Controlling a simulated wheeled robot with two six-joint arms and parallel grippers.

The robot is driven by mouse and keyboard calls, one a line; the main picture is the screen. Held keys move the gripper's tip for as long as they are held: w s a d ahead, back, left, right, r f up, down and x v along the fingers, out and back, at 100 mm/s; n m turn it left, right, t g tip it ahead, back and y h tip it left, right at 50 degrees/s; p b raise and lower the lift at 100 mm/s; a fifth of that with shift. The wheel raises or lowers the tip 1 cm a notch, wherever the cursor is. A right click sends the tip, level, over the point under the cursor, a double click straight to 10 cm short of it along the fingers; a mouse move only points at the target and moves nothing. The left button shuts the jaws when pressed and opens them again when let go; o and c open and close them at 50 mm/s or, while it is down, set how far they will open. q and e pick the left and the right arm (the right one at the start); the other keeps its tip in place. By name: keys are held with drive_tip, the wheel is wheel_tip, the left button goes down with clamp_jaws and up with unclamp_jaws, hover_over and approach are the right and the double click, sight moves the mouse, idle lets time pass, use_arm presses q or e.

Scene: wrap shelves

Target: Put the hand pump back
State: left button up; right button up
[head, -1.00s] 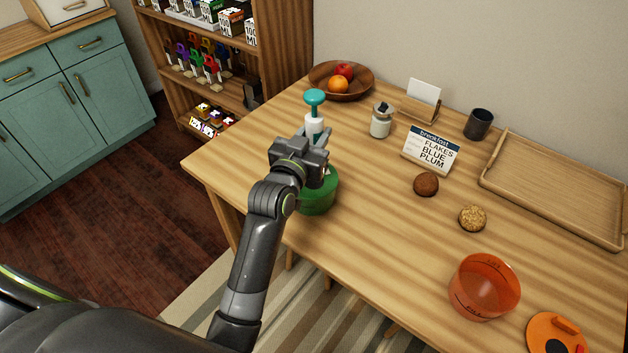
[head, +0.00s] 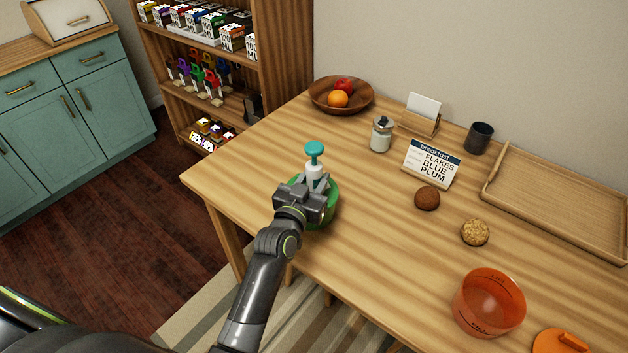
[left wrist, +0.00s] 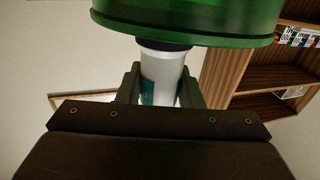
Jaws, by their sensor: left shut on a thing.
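The hand pump (head: 314,170) has a white body and a teal knob on top. My left gripper (head: 314,187) is shut on its white body and holds it upright over the green container (head: 331,206) near the table's left front edge. In the left wrist view the white pump body (left wrist: 163,72) sits between the fingers, with teal showing behind. The green container's wall (left wrist: 190,18) fills the top of that view, close to the pump's dark end. I cannot tell whether they touch. My gripper hides part of the container. My right gripper is not in view.
On the table (head: 260,150) stand a fruit bowl (head: 325,98), a lidded jar (head: 381,137), a breakfast sign (head: 430,163), two balls, an orange-red tub (head: 488,305) and a wooden tray (head: 560,220). A stocked shelf (head: 285,70) is behind left. The table's left part is clear.

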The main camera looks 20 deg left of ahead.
use_arm(q)
drive_tip(key=shift+f, duration=0.15)
drive_tip(key=o, duration=1.1)
